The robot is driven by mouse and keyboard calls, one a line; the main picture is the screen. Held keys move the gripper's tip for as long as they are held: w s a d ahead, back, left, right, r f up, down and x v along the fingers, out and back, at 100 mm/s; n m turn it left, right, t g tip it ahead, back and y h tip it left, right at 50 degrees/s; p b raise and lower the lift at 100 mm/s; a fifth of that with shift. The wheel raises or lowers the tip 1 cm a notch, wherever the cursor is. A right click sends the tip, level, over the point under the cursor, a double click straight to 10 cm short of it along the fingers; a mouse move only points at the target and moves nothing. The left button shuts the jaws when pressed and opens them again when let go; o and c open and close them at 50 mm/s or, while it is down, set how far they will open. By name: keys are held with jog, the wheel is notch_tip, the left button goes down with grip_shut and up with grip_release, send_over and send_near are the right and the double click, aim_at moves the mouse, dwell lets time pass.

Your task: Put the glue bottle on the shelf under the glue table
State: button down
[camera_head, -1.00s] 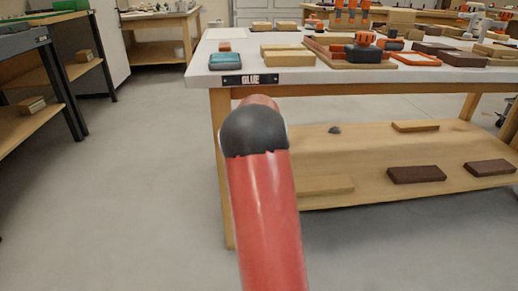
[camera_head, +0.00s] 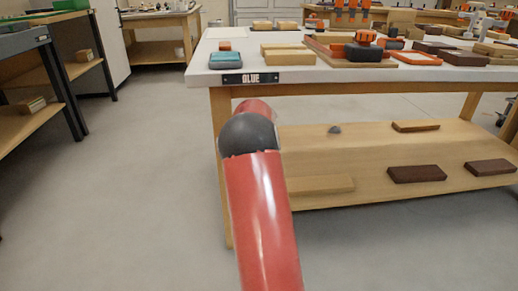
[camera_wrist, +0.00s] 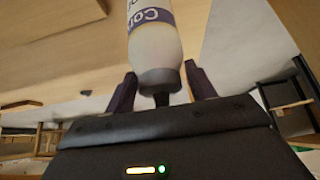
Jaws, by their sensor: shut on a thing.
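A white glue bottle (camera_wrist: 156,47) with a purple label and a dark cap shows in the wrist view. My gripper (camera_wrist: 163,88) is shut on it near the cap end, one dark finger on each side. The glue table (camera_head: 205,76), with a white top and a black "GLUE" sign, stands ahead in the head view. Its wooden shelf (camera_head: 355,155) is below the top. My red arm reaches toward the table's left front and hides part of the shelf's left end. The gripper and bottle do not show in the head view.
The shelf holds several flat wood blocks, including a dark one (camera_head: 416,174) and a light one (camera_head: 319,185), and a small grey thing (camera_head: 335,129). Bare shelf lies between them. A table leg (camera_head: 222,200) stands at the left front. The floor left is clear.

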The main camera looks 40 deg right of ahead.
jog(key=shift+f+b, duration=0.35)
jog(key=shift+b, duration=0.05)
jog(key=shift+f, duration=0.15)
jog(key=c, duration=0.5)
grip_release()
jog(key=shift+r, duration=0.2)
jog(key=p+v, duration=0.2)
jog(key=v, duration=0.6)
jog(key=shift+w+r, duration=0.1)
jog(key=shift+r, duration=0.05)
